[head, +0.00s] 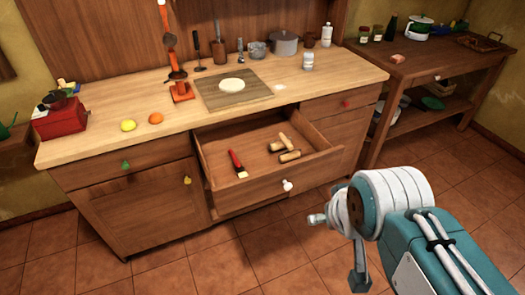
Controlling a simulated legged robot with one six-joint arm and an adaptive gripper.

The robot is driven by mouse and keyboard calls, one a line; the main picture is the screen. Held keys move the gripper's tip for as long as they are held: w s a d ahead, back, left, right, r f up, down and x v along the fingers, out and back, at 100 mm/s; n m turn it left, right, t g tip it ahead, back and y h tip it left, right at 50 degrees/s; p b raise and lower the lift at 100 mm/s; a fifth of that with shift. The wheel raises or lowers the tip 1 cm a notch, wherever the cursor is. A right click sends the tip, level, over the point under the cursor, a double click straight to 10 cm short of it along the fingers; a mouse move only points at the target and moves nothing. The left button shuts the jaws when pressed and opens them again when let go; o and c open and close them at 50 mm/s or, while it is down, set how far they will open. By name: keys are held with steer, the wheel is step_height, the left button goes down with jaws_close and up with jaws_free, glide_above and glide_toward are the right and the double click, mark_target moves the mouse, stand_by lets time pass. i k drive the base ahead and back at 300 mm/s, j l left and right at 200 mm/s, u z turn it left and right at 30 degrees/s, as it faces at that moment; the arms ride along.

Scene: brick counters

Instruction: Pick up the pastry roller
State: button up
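The pull-out drawer (325,165) in the middle of the counter is open. In it lies a small wooden tool (284,142) with a short crosswise barrel, which looks like the pastry roller. A similar wooden barrel piece (289,156) lies against it, and I cannot tell whether the two are one object. A brush with a red handle (236,160) lies to their left, apart from them. My arm reaches in from the lower right, in front of the drawer and apart from it.
A side table (445,62) stands at right. The tiled floor before the drawer is clear.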

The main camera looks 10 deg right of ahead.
mark_target(290, 148)
steer(key=i+l, duration=0.1)
steer(key=i, duration=0.5)
steer(key=i+l, duration=0.1)
steer(key=i, duration=0.5)
